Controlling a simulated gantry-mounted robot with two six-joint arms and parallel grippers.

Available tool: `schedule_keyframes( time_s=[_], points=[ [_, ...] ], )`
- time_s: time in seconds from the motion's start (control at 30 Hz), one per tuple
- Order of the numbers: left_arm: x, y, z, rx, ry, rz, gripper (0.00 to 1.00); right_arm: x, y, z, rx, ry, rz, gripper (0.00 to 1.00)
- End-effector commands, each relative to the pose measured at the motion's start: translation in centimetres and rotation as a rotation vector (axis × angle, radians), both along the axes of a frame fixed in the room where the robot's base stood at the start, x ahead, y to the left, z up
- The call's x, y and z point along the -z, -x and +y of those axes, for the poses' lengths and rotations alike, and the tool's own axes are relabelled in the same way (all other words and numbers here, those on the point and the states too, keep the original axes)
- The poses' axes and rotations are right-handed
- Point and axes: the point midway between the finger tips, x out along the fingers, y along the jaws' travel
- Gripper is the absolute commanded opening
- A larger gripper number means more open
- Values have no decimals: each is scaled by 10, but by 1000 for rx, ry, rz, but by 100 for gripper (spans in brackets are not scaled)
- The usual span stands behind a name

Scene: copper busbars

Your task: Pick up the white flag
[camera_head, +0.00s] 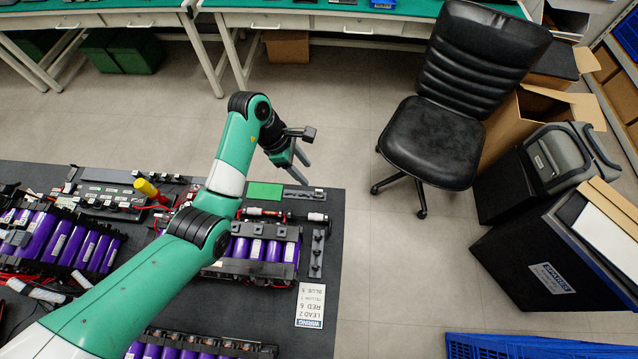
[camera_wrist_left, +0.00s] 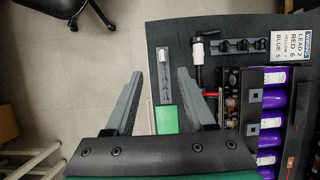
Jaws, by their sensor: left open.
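A small white piece (camera_wrist_left: 149,80), which looks like the white flag, sits on a narrow grey strip (camera_wrist_left: 164,88) at the mat's edge. In the head view the strip (camera_head: 298,193) lies beside a green card (camera_head: 264,190); the white piece is too small there to tell clearly. My left gripper (camera_head: 301,168) is open and empty, above that edge of the mat. My right gripper is not in view.
A black chair (camera_head: 437,140) stands beyond the mat.

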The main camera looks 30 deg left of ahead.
Motion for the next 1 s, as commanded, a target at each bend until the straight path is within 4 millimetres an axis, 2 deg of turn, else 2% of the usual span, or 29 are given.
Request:
schedule_keyframes(
  time_s=[0.33, 0.63, 0.9, 1.0],
  points=[
    [55, -9, -18, 2, 1, 0, 55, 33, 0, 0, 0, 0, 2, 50],
    [66, -12, -24, 1, 1, -2, 55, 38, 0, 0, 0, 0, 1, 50],
    [109, -15, -36, 2, 2, -3, 55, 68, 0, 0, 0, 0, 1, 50],
    [113, -16, -38, 2, 1, -4, 55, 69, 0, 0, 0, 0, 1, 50]
  ],
)
